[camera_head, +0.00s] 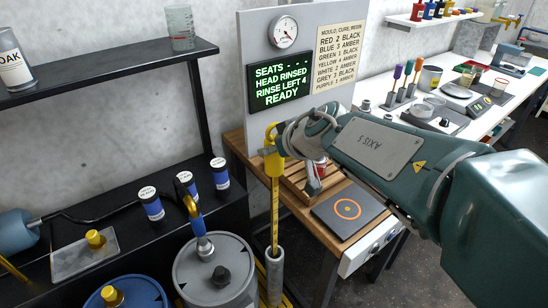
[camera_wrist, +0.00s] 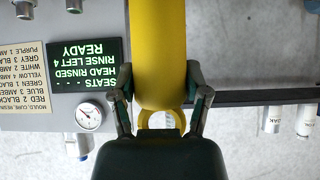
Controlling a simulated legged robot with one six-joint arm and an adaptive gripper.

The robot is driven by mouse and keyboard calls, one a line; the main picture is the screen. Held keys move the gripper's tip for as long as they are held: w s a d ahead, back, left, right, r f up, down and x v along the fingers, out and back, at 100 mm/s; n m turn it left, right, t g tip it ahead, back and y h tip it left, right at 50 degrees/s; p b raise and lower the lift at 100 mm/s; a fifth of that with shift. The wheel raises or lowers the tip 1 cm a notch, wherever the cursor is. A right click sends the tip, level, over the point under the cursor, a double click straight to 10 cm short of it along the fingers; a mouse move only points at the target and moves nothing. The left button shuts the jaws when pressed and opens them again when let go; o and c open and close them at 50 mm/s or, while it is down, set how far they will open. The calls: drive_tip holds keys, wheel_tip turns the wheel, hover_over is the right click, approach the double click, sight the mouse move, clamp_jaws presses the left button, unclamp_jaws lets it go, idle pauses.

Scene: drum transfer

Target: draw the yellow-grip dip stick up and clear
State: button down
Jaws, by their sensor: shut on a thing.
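The dip stick has a yellow grip (camera_head: 273,158) and a thin yellow marked shaft (camera_head: 275,215). It stands about upright, with its lower part inside a grey upright tube (camera_head: 274,275), so its bottom end is hidden. My gripper (camera_head: 281,137) comes in from the right and is shut on the yellow grip near its top. In the wrist view the grip (camera_wrist: 160,45) runs between the two fingers of my gripper (camera_wrist: 160,98), with a yellow ring at its end near the palm.
A grey drum (camera_head: 215,270) with a blue-handled fitting stands left of the tube, and a blue drum (camera_head: 125,292) is farther left. A wooden bench (camera_head: 297,205) with a dark plate (camera_head: 348,210) is at the right. A panel (camera_head: 246,60) with gauge and display stands behind.

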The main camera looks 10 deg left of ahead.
drive_tip(key=shift+r, duration=2.35)
